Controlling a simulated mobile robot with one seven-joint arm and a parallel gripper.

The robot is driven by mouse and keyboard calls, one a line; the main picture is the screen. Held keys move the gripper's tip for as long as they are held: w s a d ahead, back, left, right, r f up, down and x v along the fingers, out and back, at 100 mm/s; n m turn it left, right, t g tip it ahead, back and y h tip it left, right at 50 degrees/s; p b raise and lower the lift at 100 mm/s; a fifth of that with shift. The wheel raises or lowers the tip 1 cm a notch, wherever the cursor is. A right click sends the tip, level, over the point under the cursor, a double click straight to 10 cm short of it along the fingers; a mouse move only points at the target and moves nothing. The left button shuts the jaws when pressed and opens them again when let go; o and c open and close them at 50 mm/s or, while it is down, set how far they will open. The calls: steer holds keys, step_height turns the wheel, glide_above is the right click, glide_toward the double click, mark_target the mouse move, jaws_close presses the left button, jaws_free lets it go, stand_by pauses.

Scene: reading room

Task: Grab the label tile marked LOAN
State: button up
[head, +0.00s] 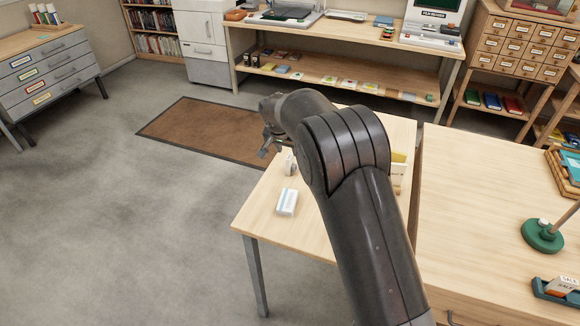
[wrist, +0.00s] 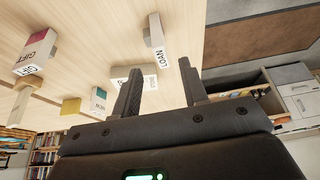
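The LOAN tile (wrist: 155,36) shows in the wrist view as a white block with dark lettering, standing on the pale wood table just beyond my fingertips. My gripper (wrist: 157,67) is open, its two dark fingers spread apart with nothing held between them. Another white lettered tile (wrist: 147,80) is partly hidden behind the left finger. In the head view my gripper (head: 268,146) shows partly at the table's far left edge, mostly behind my arm. A small white piece (head: 290,165) stands near it; I cannot tell whether it is the LOAN tile.
A tile marked GIFT (wrist: 37,53) with a red end, a teal-marked tile (wrist: 98,100) and a yellow block (wrist: 70,106) lie to the left in the wrist view. In the head view a white-blue box (head: 287,201) lies on the table (head: 262,222). Open floor lies left.

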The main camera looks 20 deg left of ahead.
mark_target(290, 156)
steer(key=x, duration=0.6)
steer(key=shift+w+a+f, duration=0.1)
steer(key=shift+w, duration=0.25)
steer(key=shift+c, duration=0.4)
jaws_close()
